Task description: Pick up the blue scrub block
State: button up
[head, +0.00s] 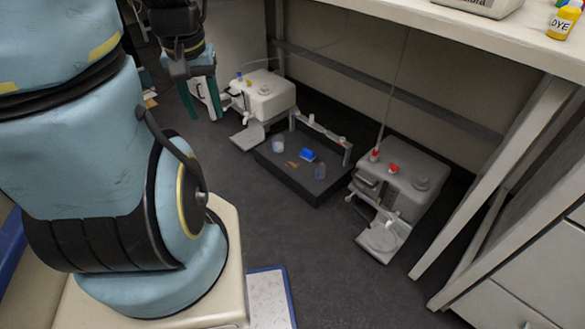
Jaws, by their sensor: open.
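The blue scrub block (307,155) lies on a low dark tray or platform (322,193) on the floor, under the bench. My gripper (202,116) hangs at the upper left with its two green fingers pointing down. It is open, with nothing seen between the fingers. It is well to the left of the block and apart from it in the picture. The block is not hidden by anything.
On the platform are a clear cup (278,143), a small orange-brown piece (292,164) and a clear container (320,171). A white machine (264,95) stands left and a grey machine (410,185) right. The bench top (470,32) overhangs; open floor lies in front.

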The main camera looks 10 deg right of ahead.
aim_at(306, 155)
jog(key=i+l, duration=0.25)
jog(key=i, duration=0.2)
jog(key=i+l+u, duration=0.1)
jog(key=i+l, duration=0.15)
jog(key=i, duration=0.2)
